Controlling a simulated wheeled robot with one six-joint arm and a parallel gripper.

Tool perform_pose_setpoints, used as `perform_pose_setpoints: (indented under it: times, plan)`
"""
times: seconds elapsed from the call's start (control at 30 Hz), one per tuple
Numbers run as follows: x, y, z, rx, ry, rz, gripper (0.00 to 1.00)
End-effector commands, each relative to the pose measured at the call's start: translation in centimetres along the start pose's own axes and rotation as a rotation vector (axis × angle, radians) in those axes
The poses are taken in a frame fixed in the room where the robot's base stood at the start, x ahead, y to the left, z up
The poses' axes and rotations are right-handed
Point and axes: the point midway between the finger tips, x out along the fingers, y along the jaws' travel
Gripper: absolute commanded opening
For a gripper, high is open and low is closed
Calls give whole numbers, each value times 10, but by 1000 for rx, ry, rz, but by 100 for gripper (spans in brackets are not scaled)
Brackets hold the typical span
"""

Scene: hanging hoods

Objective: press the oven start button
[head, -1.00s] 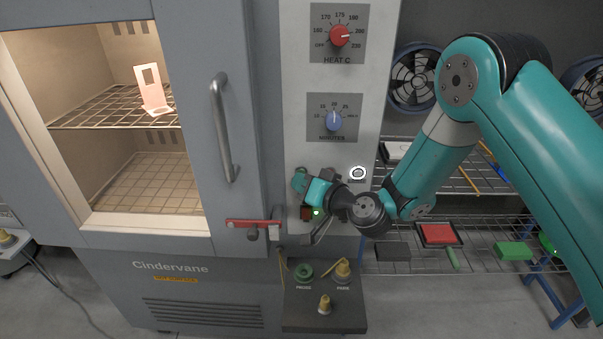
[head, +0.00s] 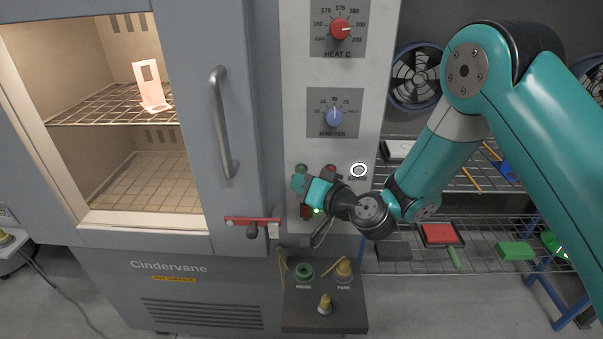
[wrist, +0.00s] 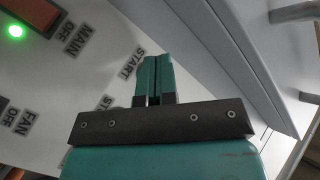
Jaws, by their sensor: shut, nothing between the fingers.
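The oven (head: 190,268) has a control panel (head: 372,90) on its right side. A green button (head: 301,169) shows on the panel just above my gripper (head: 299,183), with a red button (head: 331,168) to its right. My gripper is shut and empty, its tips close to the panel just below the green button; I cannot tell if they touch it. In the wrist view the closed fingers (wrist: 153,78) point at the panel beside the START label (wrist: 131,63). The button there is hidden behind the fingers.
A door handle (head: 222,122) and a red latch bar (head: 252,220) stand out to the left.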

Motion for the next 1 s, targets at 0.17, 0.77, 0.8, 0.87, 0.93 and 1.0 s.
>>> perform_pose_setpoints:
  times: [0.17, 0.77, 0.8, 0.87, 0.93, 1.0]
  plan:
    - [0, 0, 0, 0, 0, 0, 0]
    - [-34, -24, 26, 0, 0, 0, 0]
    - [-34, -25, 26, 0, 0, 0, 0]
    - [-35, -25, 25, 0, 0, 0, 0]
    - [-35, -26, 25, 0, 0, 0, 0]
    - [-35, -26, 25, 0, 0, 0, 0]
